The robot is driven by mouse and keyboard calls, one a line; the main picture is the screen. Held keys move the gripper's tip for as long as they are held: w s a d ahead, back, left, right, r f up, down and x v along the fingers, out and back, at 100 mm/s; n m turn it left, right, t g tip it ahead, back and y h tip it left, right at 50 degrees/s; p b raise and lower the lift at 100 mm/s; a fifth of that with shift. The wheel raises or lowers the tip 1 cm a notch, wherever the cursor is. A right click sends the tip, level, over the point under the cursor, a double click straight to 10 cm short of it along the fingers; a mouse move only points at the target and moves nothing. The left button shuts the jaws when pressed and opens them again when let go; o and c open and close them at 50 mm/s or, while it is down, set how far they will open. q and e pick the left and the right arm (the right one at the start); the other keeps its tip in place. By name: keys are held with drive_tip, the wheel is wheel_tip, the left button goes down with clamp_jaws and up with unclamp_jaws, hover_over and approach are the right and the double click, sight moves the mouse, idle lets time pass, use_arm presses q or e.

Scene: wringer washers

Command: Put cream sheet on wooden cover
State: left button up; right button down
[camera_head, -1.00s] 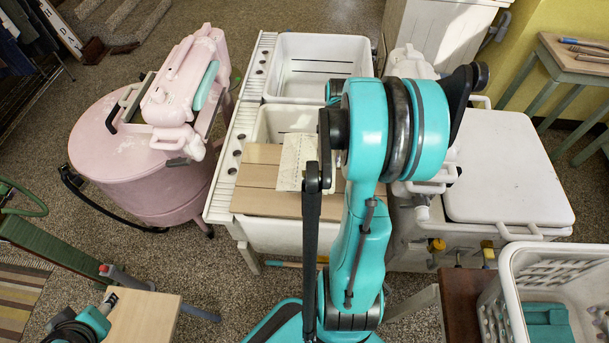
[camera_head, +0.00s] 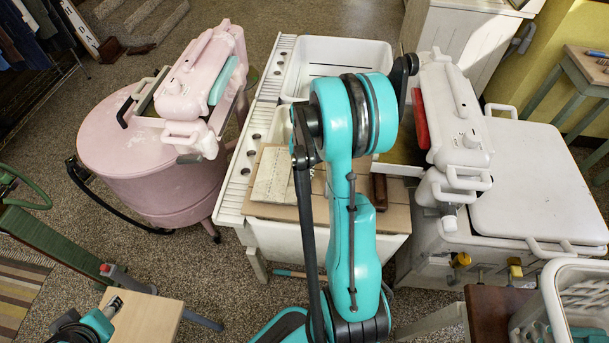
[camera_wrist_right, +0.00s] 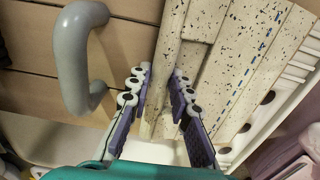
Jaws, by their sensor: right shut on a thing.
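The cream sheet (camera_head: 272,172) lies over the left part of the wooden cover (camera_head: 397,217) in the head view, partly hidden by my right arm. In the right wrist view the sheet (camera_wrist_right: 240,60) is pale with dark specks and folds. The planks of the cover (camera_wrist_right: 30,62) show beside it. My right gripper (camera_wrist_right: 162,88) is shut on a narrow fold of the sheet. Its fingers are hidden behind the arm in the head view. I cannot tell whether the held part touches the cover. My left gripper is not in view.
A pink wringer washer (camera_head: 150,150) stands left of the tub. A white washer (camera_head: 535,185) stands to the right. An open white basin (camera_head: 340,50) lies behind the cover. A ribbed drainboard (camera_head: 235,190) edges the tub. A curved grey handle (camera_wrist_right: 72,60) is close to my gripper.

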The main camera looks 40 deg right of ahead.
drive_tip(key=shift+f, duration=0.6)
drive_tip(key=shift+f, duration=0.15)
drive_tip(key=c, duration=1.4)
unclamp_jaws()
drive_tip(key=shift+o, duration=0.2)
